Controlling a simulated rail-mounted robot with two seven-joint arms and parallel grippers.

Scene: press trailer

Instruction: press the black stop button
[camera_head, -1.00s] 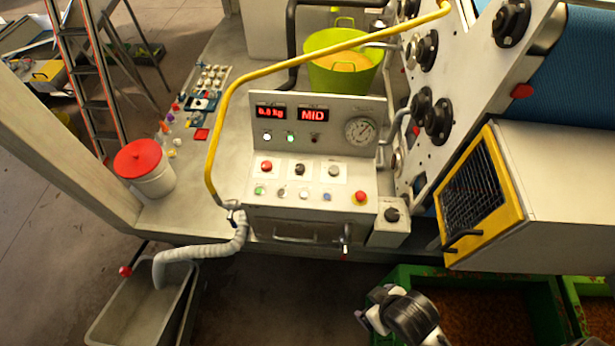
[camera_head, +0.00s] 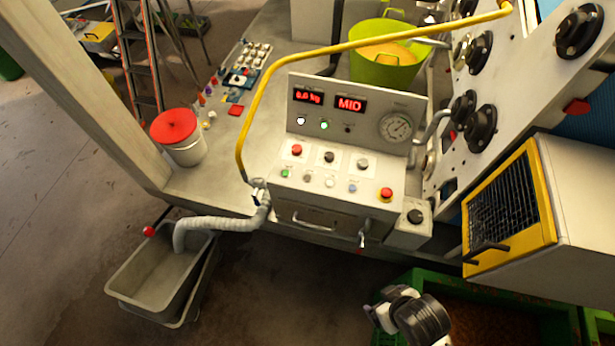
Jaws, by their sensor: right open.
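The control panel (camera_head: 330,187) stands mid-picture, with a row of red, black and grey buttons on its sloped face. The black button (camera_head: 328,157) sits between a red button (camera_head: 297,150) and a grey-topped button (camera_head: 363,163). The labels are too small to read. A larger black knob (camera_head: 415,216) is on a small box at the panel's right. My right gripper (camera_head: 378,306) is at the bottom, open and empty. In the picture it is well below the panel, apart from all buttons. My left gripper is not in view.
A yellow rail (camera_head: 370,41) arches over the panel. A hose (camera_head: 215,222) hangs into a grey tub (camera_head: 150,275) at lower left. A yellow-framed grille box (camera_head: 510,215) juts out right. Green bins (camera_head: 410,280) lie at lower right. Open floor shows left of my right gripper.

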